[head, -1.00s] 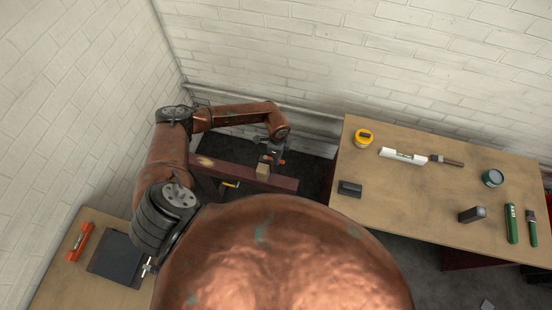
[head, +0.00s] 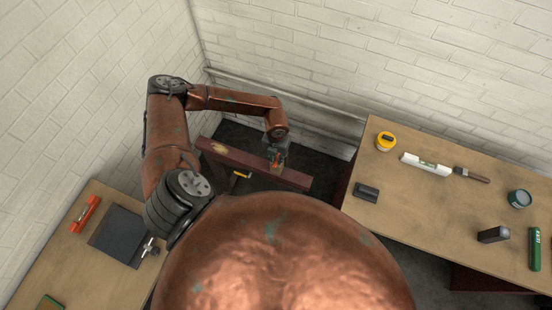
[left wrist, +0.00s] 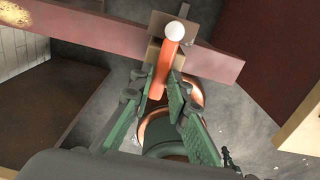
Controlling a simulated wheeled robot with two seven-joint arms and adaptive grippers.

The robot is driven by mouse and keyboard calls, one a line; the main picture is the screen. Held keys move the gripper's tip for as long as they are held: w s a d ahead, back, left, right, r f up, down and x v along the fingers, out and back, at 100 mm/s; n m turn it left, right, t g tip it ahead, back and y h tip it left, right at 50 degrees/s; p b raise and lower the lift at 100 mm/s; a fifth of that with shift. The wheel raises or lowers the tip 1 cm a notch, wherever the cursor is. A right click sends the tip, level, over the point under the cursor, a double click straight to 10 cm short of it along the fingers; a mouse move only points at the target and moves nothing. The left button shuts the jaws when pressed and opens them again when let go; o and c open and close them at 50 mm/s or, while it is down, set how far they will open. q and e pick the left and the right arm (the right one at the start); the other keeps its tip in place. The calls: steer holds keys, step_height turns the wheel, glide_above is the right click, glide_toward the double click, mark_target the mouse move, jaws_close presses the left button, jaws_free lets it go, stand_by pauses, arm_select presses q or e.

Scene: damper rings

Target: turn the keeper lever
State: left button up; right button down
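The keeper lever (left wrist: 172,56) is an orange bar with a pale round tip, at a tan block (left wrist: 155,50) on the dark red beam (left wrist: 90,32). In the head view the beam (head: 235,156) lies low between the tables, with the block under my left gripper (head: 278,152). In the left wrist view my left gripper (left wrist: 160,82) has its two green fingers on either side of the lever. The finger gap is narrow, and I cannot tell whether both fingers touch the lever. My right gripper is not in view.
A yellow-handled item (head: 241,175) shows beside the beam. The left table (head: 85,275) holds a dark mat (head: 118,236) and an orange tool (head: 85,214). Brick walls stand close behind.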

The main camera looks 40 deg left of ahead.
arm_select(q)
steer(key=o, duration=0.4)
steer(key=shift+d+r, duration=0.1)
steer(key=shift+r, duration=0.15)
steer(key=shift+r+p, duration=0.2)
steer(key=shift+p, duration=0.1)
steer(key=shift+r+p, duration=0.45)
steer(key=shift+r, duration=0.15)
step_height(320, 180, up, 6)
steer(key=p, duration=0.3)
steer(key=shift+p, duration=0.4)
